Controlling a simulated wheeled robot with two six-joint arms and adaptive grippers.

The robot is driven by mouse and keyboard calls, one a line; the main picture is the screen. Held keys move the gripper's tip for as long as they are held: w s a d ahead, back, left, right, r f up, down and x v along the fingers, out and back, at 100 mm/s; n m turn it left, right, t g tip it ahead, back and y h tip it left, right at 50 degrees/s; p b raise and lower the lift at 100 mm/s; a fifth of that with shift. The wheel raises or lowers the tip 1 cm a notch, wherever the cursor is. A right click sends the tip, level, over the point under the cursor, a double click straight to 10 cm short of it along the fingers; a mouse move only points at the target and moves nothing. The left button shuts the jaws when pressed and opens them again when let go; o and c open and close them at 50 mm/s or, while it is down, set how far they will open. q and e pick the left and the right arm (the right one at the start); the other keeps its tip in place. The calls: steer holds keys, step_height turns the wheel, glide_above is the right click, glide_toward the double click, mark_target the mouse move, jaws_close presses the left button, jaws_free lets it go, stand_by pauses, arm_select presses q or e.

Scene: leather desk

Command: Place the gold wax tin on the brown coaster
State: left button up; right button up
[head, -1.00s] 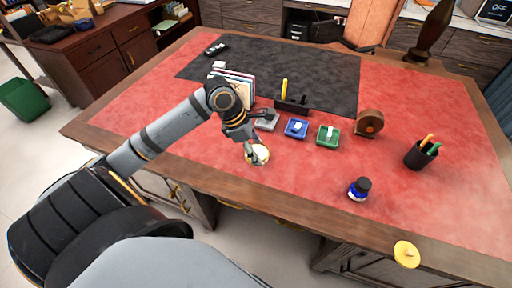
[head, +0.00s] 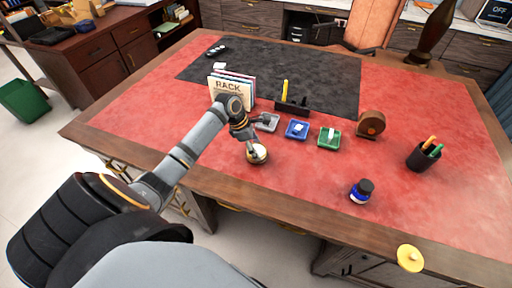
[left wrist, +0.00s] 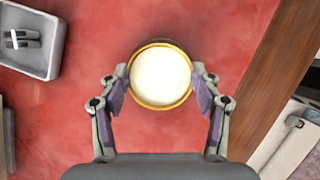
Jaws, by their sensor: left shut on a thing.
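The gold wax tin (head: 258,156) is round with a cream top and a gold rim. It is near the front edge of the red desk top, left of the middle in the head view. My left gripper (head: 252,147) reaches down onto it. In the left wrist view my left gripper (left wrist: 160,88) has one finger against each side of the tin (left wrist: 160,78) and is shut on it. Whether the tin touches the desk is hard to tell. I cannot make out a brown coaster for certain. My right gripper is not in view.
Behind the tin stand a grey tray (head: 266,123), a blue tray (head: 297,130), a green tray (head: 329,138) and a rack (head: 232,91). A brown round object (head: 371,123), an ink bottle (head: 361,191) and a pen cup (head: 423,158) stand to the right. Red desk lies clear between.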

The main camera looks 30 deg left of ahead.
arm_select(q)
steer(key=o, duration=1.2)
steer(key=shift+r, duration=0.1)
steer(key=v, duration=1.2)
steer(key=shift+p, duration=0.3)
